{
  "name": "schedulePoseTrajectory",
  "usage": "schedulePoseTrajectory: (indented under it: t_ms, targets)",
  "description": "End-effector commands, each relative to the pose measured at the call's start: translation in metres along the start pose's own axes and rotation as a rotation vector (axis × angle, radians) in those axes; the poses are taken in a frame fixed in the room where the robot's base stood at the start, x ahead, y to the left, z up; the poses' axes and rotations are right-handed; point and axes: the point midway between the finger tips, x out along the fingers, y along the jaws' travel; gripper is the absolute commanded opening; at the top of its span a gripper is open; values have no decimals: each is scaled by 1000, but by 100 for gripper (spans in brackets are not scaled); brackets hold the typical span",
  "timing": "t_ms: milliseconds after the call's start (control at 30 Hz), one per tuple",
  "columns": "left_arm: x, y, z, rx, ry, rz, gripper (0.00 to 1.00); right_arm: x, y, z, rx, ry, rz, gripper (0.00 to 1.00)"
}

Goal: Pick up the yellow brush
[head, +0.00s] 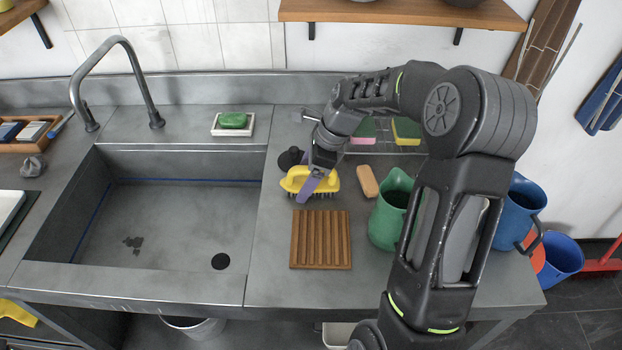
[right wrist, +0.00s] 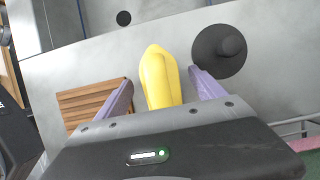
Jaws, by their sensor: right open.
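The yellow brush (head: 297,181) sits on the grey counter to the right of the sink, bristles down. It also shows in the right wrist view (right wrist: 159,75), lying between my two purple fingers. My right gripper (head: 312,187) reaches down over the brush from the upper right in the head view. It is open, with one finger on each side of the brush in the right wrist view (right wrist: 160,92). I cannot tell whether the fingers touch it. One finger hides part of the brush in the head view. My left gripper is not in view.
A wooden slatted rack (head: 321,240) lies just in front of the brush. A black round plug (head: 289,160) is close behind it. An orange-tan block (head: 367,181) and green pitcher (head: 386,216) stand to the right. The sink basin (head: 170,225) opens to the left.

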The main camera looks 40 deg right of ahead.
Motion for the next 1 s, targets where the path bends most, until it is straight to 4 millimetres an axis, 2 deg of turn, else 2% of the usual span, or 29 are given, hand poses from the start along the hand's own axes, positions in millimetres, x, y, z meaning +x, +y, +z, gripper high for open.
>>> schedulePoseTrajectory:
  t_ms: [567,1000]
  targets:
    - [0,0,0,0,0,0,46,0,0,0,0,0,-1,80]
    - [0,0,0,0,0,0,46,0,0,0,0,0,-1,44]
